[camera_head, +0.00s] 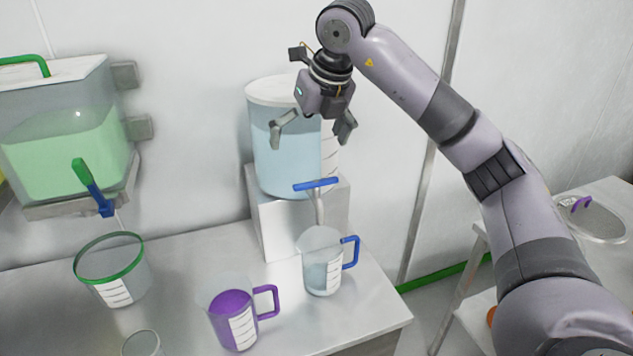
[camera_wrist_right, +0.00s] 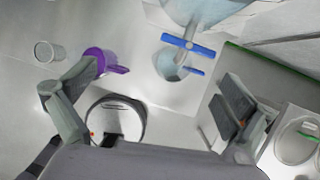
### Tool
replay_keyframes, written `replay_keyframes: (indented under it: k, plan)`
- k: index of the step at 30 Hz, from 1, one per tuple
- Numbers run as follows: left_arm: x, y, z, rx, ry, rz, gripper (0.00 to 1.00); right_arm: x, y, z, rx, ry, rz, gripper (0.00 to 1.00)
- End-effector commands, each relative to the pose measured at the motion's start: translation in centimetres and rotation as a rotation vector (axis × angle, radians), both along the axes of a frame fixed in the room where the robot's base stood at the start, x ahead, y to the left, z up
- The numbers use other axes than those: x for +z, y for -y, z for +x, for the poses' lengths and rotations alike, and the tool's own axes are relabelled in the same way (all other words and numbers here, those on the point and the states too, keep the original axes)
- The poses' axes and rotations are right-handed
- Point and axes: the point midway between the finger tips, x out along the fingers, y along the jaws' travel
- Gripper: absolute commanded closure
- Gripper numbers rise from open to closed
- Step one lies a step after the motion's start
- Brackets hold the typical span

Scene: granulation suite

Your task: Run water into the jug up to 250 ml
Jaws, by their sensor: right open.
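A clear jug with a blue handle (camera_head: 322,262) stands upright on the bench, under the spout of a water tank (camera_head: 284,150). The jug holds some pale blue water, with its surface in the lower half; I cannot read the scale marks. A blue tap lever (camera_head: 316,184) sits crosswise above the spout; it also shows in the right wrist view (camera_wrist_right: 188,45), with the jug just below it. My right gripper (camera_head: 314,134) is open and empty, above the lever and in front of the tank, apart from both. My left gripper is not in view.
A jug with purple liquid (camera_head: 232,318) stands left of the blue-handled jug. A green-rimmed container (camera_head: 112,272) and a small clear beaker (camera_head: 142,344) are further left.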

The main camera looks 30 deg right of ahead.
Motion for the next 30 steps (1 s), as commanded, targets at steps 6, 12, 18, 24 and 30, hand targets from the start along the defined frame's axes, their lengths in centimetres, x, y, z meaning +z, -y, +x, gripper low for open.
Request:
replay_keyframes:
  k: [6, 12, 18, 24, 30]
  plan:
    - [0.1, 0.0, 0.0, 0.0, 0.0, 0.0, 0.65, 1.3, 3.8, -1.1, -0.119, -0.027, -0.08, 0.0]
    - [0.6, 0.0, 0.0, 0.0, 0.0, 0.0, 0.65, -1.2, 4.1, -0.2, -0.118, -0.031, -0.08, 0.0]
    - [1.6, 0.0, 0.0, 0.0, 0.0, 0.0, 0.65, -5.2, 4.4, 1.5, -0.116, -0.031, -0.079, 0.0]
    - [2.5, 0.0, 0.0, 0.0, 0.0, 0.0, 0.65, -9.3, 4.8, 3.1, -0.115, -0.031, -0.079, 0.0]
    - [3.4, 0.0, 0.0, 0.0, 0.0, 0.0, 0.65, -12.5, 5.0, 4.4, -0.115, -0.029, -0.077, 0.0]
